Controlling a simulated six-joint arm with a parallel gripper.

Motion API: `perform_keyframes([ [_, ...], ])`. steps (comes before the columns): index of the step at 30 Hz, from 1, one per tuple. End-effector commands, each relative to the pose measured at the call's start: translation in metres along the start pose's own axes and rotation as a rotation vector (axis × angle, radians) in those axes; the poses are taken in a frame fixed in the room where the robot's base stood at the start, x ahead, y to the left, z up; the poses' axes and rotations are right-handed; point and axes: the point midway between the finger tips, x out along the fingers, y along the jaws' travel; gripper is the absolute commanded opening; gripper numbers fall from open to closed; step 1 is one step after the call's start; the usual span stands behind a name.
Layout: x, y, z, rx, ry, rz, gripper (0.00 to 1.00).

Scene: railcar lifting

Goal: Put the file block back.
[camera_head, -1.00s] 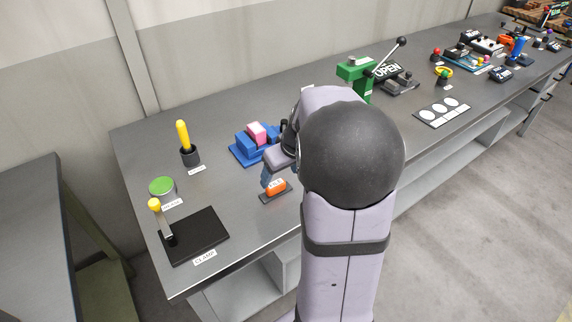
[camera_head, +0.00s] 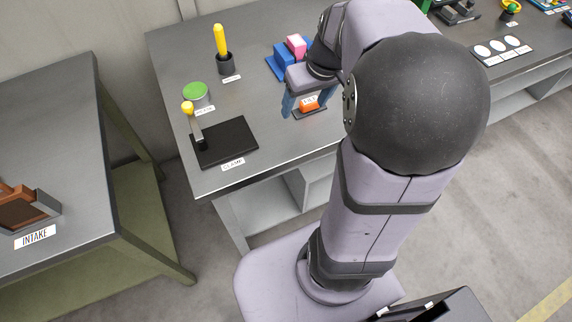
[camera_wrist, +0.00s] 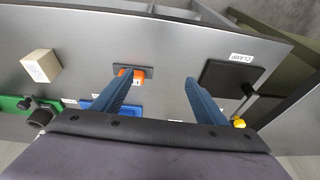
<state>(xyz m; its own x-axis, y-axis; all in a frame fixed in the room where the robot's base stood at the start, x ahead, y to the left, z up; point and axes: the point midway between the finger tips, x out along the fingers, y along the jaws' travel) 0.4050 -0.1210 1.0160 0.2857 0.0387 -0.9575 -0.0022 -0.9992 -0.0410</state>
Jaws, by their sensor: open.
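An orange block (camera_head: 310,105), which I take to be the file block, sits on a small dark base with a small white label on the bench. It also shows in the wrist view (camera_wrist: 138,76), partly hidden behind my left finger there. My gripper (camera_head: 306,107) is open, its blue fingers apart and pointing down near the block in the head view. The gap between fingertips and block is hard to judge.
A black CLAMP pad (camera_head: 226,142) with a yellow-knobbed lever (camera_head: 195,125) lies to the left. A green-topped round (camera_head: 196,93), a yellow-handled tool in a cup (camera_head: 225,63) and blue blocks (camera_head: 285,62) stand behind. A pale cube (camera_wrist: 41,66) shows in the wrist view. The INTAKE table (camera_head: 85,190) is at far left.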

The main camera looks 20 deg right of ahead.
Motion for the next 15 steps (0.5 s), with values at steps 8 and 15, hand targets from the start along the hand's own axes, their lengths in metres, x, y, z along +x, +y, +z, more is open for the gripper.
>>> perform_keyframes([
  [8, 0.043, -0.095, 0.097, -0.014, -0.213, 0.002, 0.67],
  [15, 0.052, -0.116, 0.144, -0.017, -0.286, 0.038, 0.67],
])
